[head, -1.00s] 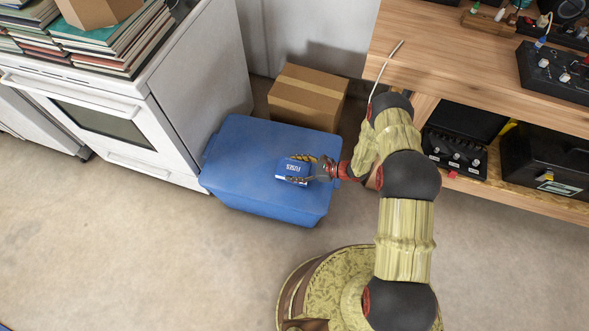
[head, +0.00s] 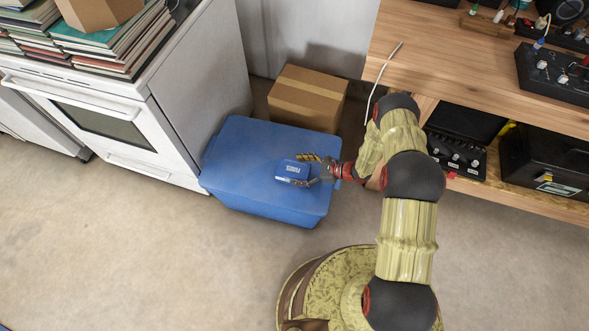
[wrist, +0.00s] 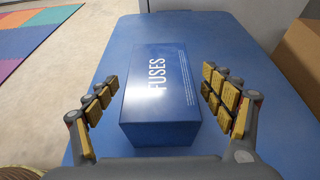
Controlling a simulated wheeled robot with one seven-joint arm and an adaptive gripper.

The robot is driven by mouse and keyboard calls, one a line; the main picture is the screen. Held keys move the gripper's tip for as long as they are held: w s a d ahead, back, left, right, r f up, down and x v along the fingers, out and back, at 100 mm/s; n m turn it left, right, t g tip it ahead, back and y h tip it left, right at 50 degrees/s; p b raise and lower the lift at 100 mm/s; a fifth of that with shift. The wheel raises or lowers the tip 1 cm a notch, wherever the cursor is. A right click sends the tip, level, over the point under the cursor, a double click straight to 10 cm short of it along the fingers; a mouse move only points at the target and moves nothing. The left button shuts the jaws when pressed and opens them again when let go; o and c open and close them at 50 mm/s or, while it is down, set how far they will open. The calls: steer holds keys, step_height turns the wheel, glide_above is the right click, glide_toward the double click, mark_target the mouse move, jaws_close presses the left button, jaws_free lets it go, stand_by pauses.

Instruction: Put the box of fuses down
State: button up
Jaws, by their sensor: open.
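The box of fuses (head: 293,170) is a small dark blue box with white FUSES lettering. It rests on the lid of a blue storage bin (head: 245,150). In the wrist view the box (wrist: 158,95) sits between the two fingers of my gripper (wrist: 164,98), with a visible gap on each side. My gripper (head: 312,169) is open around the box, coming in from the right in the head view. The underside of the box is hidden.
A white stove (head: 190,90) stands left of the bin. A cardboard box (head: 308,97) is behind it. A wooden workbench (head: 450,65) with equipment is at the right. The lid has bare room around the box, and the floor (head: 120,240) in front is clear.

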steer(key=p+v, duration=0.3)
steer(key=v, duration=0.7)
step_height(320, 180, up, 34)
steer(key=s+n+g+h, duration=0.1)
steer(key=n+g+h, duration=0.35)
steer(key=n, duration=0.65)
steer(key=s+d+r+n+t+h, duration=0.3)
steer(key=s+r+n+h, duration=0.1)
steer(key=s+r, duration=0.7)
steer(key=s+d+r+n+t+h, duration=0.3)
steer(key=s+r+n, duration=0.3)
steer(key=s+r, duration=0.6)
steer(key=shift+s+r+h, duration=0.35)
steer(key=shift+r+h, duration=0.3)
steer(key=shift+r, duration=0.15)
